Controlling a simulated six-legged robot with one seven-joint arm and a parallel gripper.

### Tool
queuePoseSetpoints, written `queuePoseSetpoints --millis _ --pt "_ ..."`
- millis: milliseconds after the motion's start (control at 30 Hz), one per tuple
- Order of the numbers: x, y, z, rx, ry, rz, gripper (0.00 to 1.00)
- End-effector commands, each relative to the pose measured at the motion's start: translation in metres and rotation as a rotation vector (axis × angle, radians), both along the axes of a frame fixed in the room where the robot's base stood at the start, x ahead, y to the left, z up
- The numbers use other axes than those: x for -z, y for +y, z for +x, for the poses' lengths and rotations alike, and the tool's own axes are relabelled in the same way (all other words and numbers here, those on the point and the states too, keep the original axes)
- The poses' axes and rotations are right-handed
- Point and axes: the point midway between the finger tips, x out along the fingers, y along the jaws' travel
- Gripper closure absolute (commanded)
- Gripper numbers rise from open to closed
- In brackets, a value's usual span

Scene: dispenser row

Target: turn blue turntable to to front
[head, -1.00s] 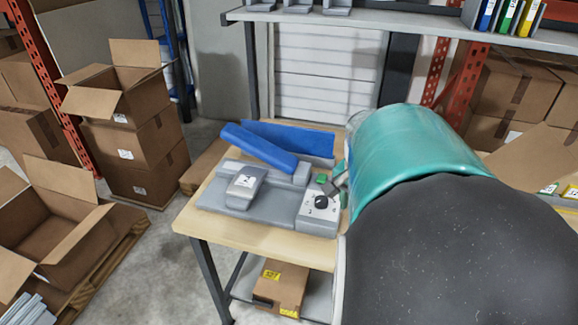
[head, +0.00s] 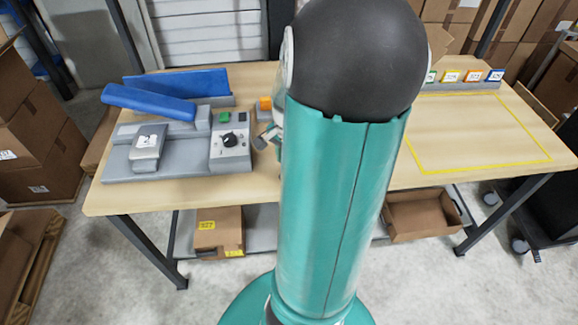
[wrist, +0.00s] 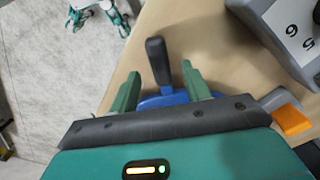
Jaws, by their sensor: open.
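In the wrist view, a blue piece (wrist: 165,99), likely the blue turntable, sits on the wooden tabletop, partly hidden by my gripper. A dark upright handle (wrist: 158,62) stands at it, between and beyond my fingers. My gripper (wrist: 163,82) is open, with a green finger on either side of the blue piece; I cannot tell whether they touch it. In the head view, my arm hides the turntable, and only a bit of my gripper shows beside the control box.
A grey control box (head: 231,150) with a black knob stands left of my arm. A blue-armed grey device (head: 150,98) fills the table's left. A yellow-outlined area (head: 480,135) at right is clear.

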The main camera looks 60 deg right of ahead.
Motion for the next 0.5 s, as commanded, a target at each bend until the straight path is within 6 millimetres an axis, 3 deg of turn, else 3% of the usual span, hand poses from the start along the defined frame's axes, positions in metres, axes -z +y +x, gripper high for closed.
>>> queuePoseSetpoints --millis 200,500 --pt "0.029 0.000 -0.001 -0.002 0.002 0.002 0.53" --pt "0.033 0.000 0.000 0.000 -0.001 -0.001 0.53"
